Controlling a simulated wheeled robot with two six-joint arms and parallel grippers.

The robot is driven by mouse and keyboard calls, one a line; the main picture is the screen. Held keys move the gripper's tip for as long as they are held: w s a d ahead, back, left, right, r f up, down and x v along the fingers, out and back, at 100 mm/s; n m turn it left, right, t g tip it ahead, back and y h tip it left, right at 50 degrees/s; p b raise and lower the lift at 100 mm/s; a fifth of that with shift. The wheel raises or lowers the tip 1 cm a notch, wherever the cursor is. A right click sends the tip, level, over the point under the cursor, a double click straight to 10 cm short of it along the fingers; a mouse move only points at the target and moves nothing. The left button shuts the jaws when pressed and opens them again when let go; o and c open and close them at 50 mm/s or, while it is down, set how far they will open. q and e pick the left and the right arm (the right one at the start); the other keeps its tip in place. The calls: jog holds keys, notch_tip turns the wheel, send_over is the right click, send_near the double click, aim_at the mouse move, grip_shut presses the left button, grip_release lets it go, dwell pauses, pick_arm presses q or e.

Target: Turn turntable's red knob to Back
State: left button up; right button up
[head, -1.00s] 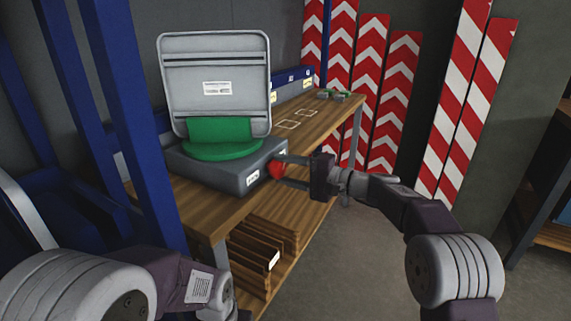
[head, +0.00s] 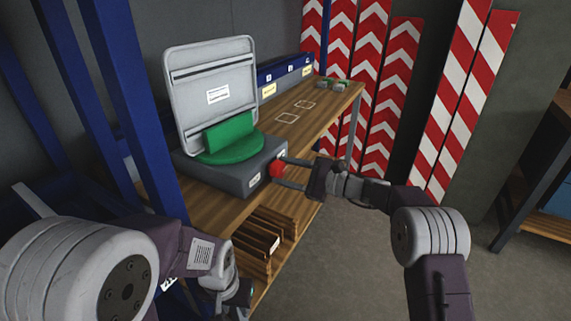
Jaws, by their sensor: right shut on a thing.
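The turntable is a dark grey box (head: 222,180) on the wooden workbench, with a green disc and holder (head: 232,146) on top. A grey sign panel (head: 213,95), its back with a white label facing me, stands in the holder, turned at an angle. The red knob (head: 277,170) sits on the box's right side, between small white labels too small to read. My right gripper (head: 279,173) is shut on the red knob, one finger above and one below it. My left gripper (head: 242,293) is low at the bench's front, its fingers mostly hidden.
The wooden bench (head: 322,113) runs back to the right, with white outlined squares and small green-grey parts (head: 335,84) at its far end. A blue post (head: 130,110) stands at left. Brown boards fill the shelf below. Red-white striped boards (head: 395,90) lean behind.

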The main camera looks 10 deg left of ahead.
jog(key=shift+m+p, duration=0.65)
jog(key=shift+m, duration=0.15)
jog(key=shift+f, duration=0.1)
jog(key=o, duration=1.4)
jog(key=shift+c, duration=0.2)
jog(key=p+v, duration=0.1)
jog(key=v, duration=0.8)
jog(key=shift+d, duration=0.1)
